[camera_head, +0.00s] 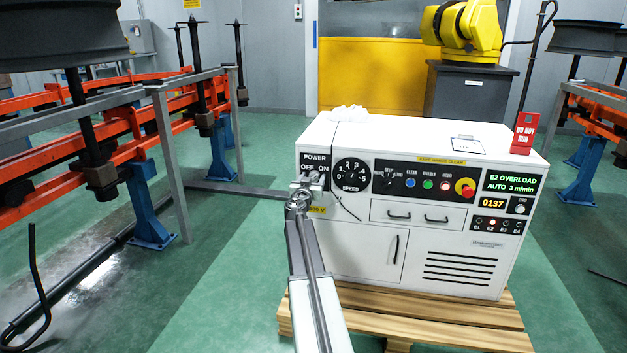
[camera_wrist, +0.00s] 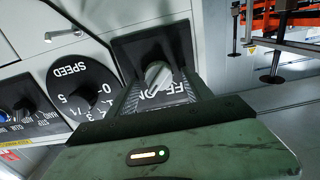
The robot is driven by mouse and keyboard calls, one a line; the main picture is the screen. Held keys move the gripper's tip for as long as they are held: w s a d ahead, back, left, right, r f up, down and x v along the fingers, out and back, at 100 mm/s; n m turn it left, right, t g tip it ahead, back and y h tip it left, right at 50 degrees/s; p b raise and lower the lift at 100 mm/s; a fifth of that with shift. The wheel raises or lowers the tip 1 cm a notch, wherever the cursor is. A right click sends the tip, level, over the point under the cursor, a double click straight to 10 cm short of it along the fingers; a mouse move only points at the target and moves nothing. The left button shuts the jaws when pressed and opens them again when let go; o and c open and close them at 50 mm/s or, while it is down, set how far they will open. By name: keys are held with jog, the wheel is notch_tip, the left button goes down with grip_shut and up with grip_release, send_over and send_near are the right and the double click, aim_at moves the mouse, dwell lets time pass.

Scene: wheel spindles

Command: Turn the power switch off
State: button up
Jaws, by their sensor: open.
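The power switch panel (camera_head: 315,160), black with POWER and OFF ON lettering, is at the upper left of the white control cabinet's front. In the head view my gripper (camera_head: 303,190) is at the lower part of this panel and hides the switch knob. In the wrist view the pale grey knob (camera_wrist: 158,74) stands out from the black panel (camera_wrist: 140,46), with the lettering upside down. My gripper (camera_wrist: 160,82) is open, its dark fingers on either side of the knob. I cannot tell whether they touch it, nor clearly which word the knob points to.
The speed dial (camera_head: 351,175) is right beside the switch. Selector, coloured buttons and a red emergency stop (camera_head: 465,188) lie farther right. The cabinet (camera_head: 350,245) stands on a wooden pallet (camera_head: 420,320). A red sign (camera_head: 525,133) stands on top. Orange conveyor rails (camera_head: 90,150) run at left.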

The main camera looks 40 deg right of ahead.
grip_shut()
jog(key=shift+n, duration=0.3)
jog(key=shift+w+a+f+n, duration=0.1)
jog(key=shift+w+n, duration=0.05)
jog(key=shift+n, duration=4.15)
jog(key=shift+w+a+f+n, duration=0.1)
jog(key=shift+n, duration=4.2)
grip_release()
